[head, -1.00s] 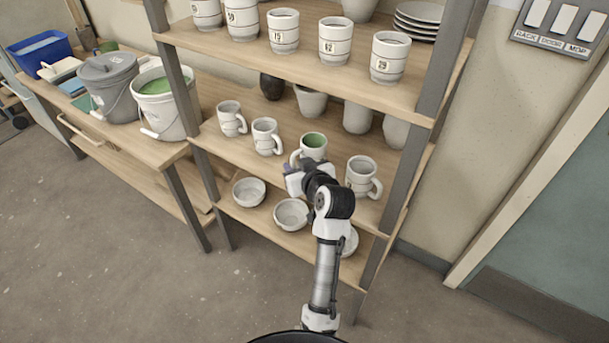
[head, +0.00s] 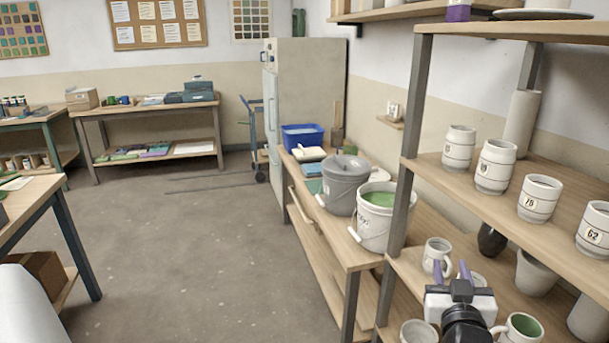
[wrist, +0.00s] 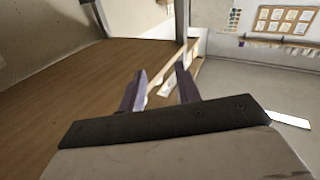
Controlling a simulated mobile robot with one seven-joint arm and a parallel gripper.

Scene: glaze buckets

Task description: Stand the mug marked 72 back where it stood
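I cannot make out a mug marked 72 in these views. Pale banded cups stand on the upper shelf at right in the head view; one appears marked 78 (head: 539,198) and another 62 (head: 595,228). The marks on the other two are too small to read surely. On the shelf below are a plain handled mug (head: 437,252) and a mug with green inside (head: 521,330). My gripper (head: 450,270) is open above that lower shelf, between these two mugs in the picture. In the wrist view its purple fingers (wrist: 160,88) stand apart with nothing between them.
A lidded grey bucket (head: 345,187) and a bucket of green glaze (head: 376,222) stand on the wooden bench, with a blue bin (head: 302,136) behind. A dark shelf post (head: 403,180) rises left of my gripper. A small cup (head: 393,110) sits on a wall ledge.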

